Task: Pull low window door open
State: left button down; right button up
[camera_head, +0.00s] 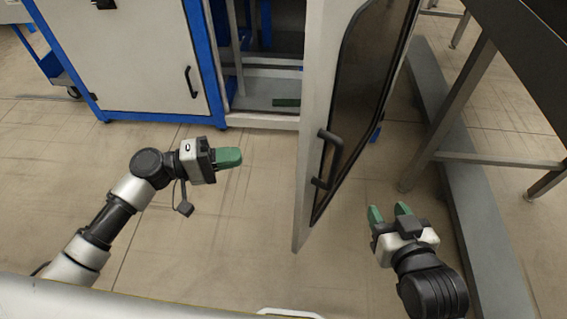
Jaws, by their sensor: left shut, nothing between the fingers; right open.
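The window door (310,110) is white-framed with a dark glass pane and stands swung open toward me, away from the blue-framed cabinet (206,60). Its black handle (331,158) is on the face turned to the right. My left gripper (236,158) is shut and empty, left of the door and apart from it. My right gripper (390,214) is open and empty, to the right of the door and below the handle, not touching it.
A closed white cabinet door (135,60) with a black handle is at the left. A dark conveyor frame (470,85) with grey legs and a floor beam stands at the right. Tiled floor (200,235) is clear between my arms.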

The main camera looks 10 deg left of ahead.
pick_arm(q)
jog(key=d, duration=1.1)
jog(key=shift+w, duration=0.2)
pick_arm(e)
jog(key=shift+w+r, duration=0.1)
